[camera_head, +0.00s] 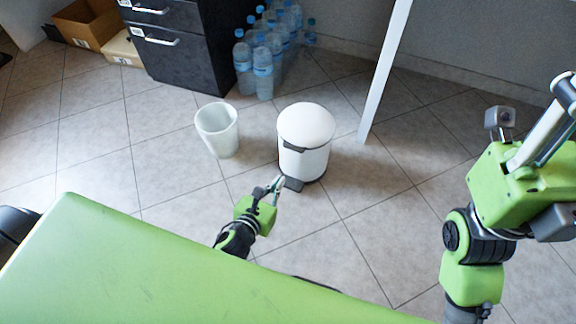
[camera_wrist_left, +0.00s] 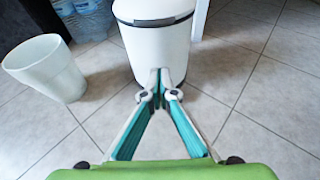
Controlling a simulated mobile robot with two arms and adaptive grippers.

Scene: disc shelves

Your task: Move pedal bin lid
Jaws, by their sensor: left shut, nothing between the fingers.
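A white pedal bin (camera_head: 303,160) with a domed white lid (camera_head: 306,124) stands on the tiled floor; the lid looks closed. A dark grey latch piece sits at the front under the lid and a dark pedal (camera_head: 293,184) at the foot. My left gripper (camera_head: 278,181) is low in front of the bin, near the pedal, with its fingertips together and empty. In the left wrist view the shut fingertips (camera_wrist_left: 160,80) overlap the lower front of the bin (camera_wrist_left: 158,47); I cannot tell whether they touch it.
A pale open wastebasket (camera_head: 218,130) stands left of the bin. Several water bottles (camera_head: 264,70) and a dark drawer cabinet (camera_head: 180,50) are behind. A white table leg (camera_head: 385,70) rises right of the bin.

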